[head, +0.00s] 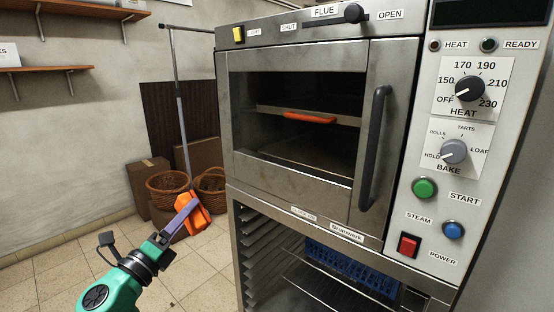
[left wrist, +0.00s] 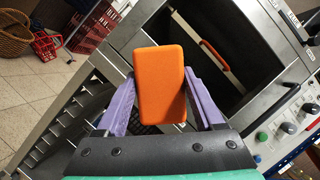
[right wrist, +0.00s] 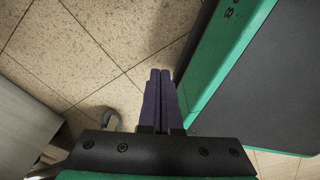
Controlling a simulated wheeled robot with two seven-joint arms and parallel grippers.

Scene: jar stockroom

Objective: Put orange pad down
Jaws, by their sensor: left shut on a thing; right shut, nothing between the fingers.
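The orange pad (left wrist: 160,83) is a thick block with rounded corners. It is held between the purple fingers of my left gripper (left wrist: 160,105), which is shut on it. In the head view the pad (head: 196,213) shows at the tip of my left gripper (head: 186,210), in the air left of the oven and in front of the baskets. My right gripper (right wrist: 160,100) is shut and empty in the right wrist view, over the tiled floor. It is not in the head view.
The oven (head: 300,170) has its door closed, with an orange-red handle (head: 310,117) inside. The rack (head: 245,250) below holds wire shelves and a blue crate (head: 350,272). Wicker baskets (head: 168,188) and a cardboard box (head: 148,178) stand by the wall. Floor (head: 60,270) is clear at left.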

